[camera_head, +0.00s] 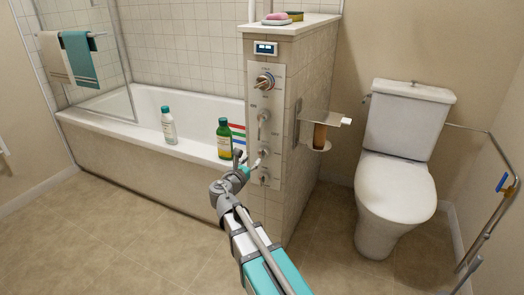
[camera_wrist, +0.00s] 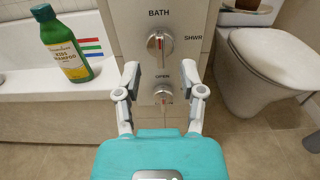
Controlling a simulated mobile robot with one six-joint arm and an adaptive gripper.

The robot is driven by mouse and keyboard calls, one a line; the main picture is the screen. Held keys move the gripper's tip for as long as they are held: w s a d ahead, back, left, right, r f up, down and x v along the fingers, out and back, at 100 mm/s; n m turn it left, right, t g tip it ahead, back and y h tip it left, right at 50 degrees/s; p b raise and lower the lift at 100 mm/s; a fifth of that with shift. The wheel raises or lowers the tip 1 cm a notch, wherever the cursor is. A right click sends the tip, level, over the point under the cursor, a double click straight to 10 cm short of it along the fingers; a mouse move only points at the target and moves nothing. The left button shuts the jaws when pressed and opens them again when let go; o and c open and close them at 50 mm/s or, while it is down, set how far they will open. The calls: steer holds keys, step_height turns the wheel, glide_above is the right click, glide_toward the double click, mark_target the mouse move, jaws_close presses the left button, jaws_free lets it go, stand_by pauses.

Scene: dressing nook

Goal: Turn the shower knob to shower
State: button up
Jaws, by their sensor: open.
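The shower knob (camera_wrist: 160,43) is a round silver knob on a grey panel (camera_wrist: 128,20). BATH is printed above it and SHWR to its right. Its upright grip with a red mark points up at BATH. It also shows low on the panel in the head view (camera_head: 264,153). A second silver knob (camera_wrist: 163,95), labelled OPEN, sits just below it. My gripper (camera_wrist: 162,72) is open and empty, its fingers to either side and low of the shower knob, apart from it. In the head view my gripper (camera_head: 250,165) is close to the lower panel.
A paper holder (camera_head: 321,135) juts from the pillar's right side. The toilet (camera_head: 395,195) stands right. Floor at left is clear.

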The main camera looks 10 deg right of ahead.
mark_target(261, 149)
steer(key=x, duration=0.8)
steer(key=shift+w+d, duration=0.1)
steer(key=shift+w, duration=0.05)
jaws_close()
steer(key=shift+r, duration=0.1)
